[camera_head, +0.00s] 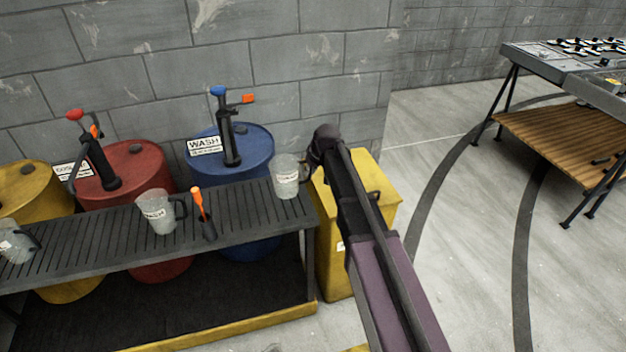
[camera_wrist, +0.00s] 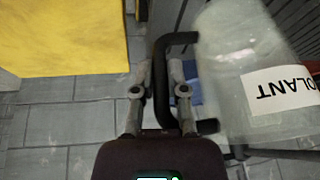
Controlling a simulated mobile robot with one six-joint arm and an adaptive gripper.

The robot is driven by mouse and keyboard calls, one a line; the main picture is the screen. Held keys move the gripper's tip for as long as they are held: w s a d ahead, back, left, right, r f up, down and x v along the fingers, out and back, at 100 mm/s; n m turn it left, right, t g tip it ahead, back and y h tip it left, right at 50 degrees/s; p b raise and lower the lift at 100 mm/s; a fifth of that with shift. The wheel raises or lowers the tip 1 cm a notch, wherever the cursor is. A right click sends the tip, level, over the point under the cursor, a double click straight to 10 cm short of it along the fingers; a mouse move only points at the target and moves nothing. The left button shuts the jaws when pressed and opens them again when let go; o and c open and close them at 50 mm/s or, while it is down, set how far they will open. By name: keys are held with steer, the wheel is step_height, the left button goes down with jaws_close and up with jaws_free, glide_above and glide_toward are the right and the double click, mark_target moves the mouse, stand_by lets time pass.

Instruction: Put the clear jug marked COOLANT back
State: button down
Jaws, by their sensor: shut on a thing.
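The clear jug with the white label (camera_head: 287,178) is at the right end of the slatted bench (camera_head: 255,212). In the wrist view the jug (camera_wrist: 235,75) fills the right side, and its label reads "OLANT" upside down. Its dark handle (camera_wrist: 162,80) lies between my fingers. My gripper (camera_wrist: 163,95) is shut on that handle. In the head view my gripper (camera_head: 311,167) is right of the jug, partly hidden by my arm. I cannot tell whether the jug's base touches the bench.
Two other clear jugs stand on the bench, one mid-bench (camera_head: 153,213) and one far left (camera_head: 14,243). Red (camera_head: 140,168), blue WASH (camera_head: 250,150) and yellow (camera_head: 35,190) drums stand behind. A yellow cabinet (camera_head: 375,205) is close right.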

mark_target(310, 179)
steer(key=shift+s+f+b, duration=0.1)
steer(key=shift+f+b, duration=1.3)
steer(key=shift+f, duration=0.35)
steer(key=c, duration=0.7)
jaws_free()
steer(key=shift+f, duration=0.1)
steer(key=shift+r, duration=0.2)
steer(key=p+v, duration=1.1)
steer(key=v, duration=0.1)
steer(key=s+d+m+g+h, duration=0.1)
steer(key=s+d, duration=0.3)
steer(key=s, duration=0.4)
steer(key=s+d+f+m+g+h, duration=0.1)
steer(key=s+d, duration=0.3)
steer(key=s, duration=0.4)
steer(key=s+d+m+g+h, duration=0.1)
steer(key=s+d+m, duration=0.2)
steer(key=s+d, duration=0.2)
steer(key=shift+s+d+f+g, duration=0.1)
steer(key=shift+s+f+g, duration=0.05)
steer(key=shift+s, duration=0.75)
steer(key=shift+s+f+g, duration=0.15)
steer(key=shift+s, duration=0.7)
